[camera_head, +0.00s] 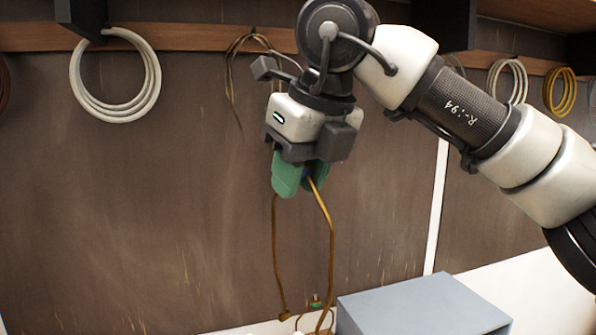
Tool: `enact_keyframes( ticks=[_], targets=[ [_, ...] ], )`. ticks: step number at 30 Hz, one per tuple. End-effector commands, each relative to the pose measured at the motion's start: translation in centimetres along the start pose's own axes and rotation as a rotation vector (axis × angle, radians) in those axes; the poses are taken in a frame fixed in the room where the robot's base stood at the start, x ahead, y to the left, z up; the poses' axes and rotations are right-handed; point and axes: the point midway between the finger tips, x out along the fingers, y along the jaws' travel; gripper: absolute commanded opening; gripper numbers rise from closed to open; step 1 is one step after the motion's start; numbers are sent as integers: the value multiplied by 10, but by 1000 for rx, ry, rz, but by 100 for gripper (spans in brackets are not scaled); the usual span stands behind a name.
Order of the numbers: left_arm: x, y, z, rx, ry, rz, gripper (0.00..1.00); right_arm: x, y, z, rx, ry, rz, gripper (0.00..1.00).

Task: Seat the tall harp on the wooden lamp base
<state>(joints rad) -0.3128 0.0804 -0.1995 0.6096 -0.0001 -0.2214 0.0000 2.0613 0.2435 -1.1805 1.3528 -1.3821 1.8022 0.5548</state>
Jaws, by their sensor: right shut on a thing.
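My right gripper (300,185), with green finger pads, is shut on the top of the tall harp (331,235). The harp is a thin brass-coloured wire loop and hangs roughly upright below the fingers, its two legs reaching down to the bottom edge of the view. Between the lower ends of the legs is a small brass and green part (316,301), too small to identify. I cannot make out the wooden lamp base. Whether the harp's ends touch anything is unclear. My left gripper is out of view.
A blue-grey box (420,308) stands just right of the harp's lower end. A white surface (530,285) lies behind it. Coiled cables, one white (115,75) and one yellow (560,90), hang on the brown back wall.

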Motion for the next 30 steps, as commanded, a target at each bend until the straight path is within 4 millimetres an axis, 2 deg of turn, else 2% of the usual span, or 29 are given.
enact_keyframes(
  ticks=[3,6,17,30],
  targets=[
    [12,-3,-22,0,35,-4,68,12,0,-5,-1,-1,0,0],
    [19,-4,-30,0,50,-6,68,20,0,-8,-1,-1,0,0],
    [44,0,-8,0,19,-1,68,46,0,-19,-1,-2,0,0],
    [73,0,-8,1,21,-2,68,79,0,-33,-1,-2,0,0]
  ],
)
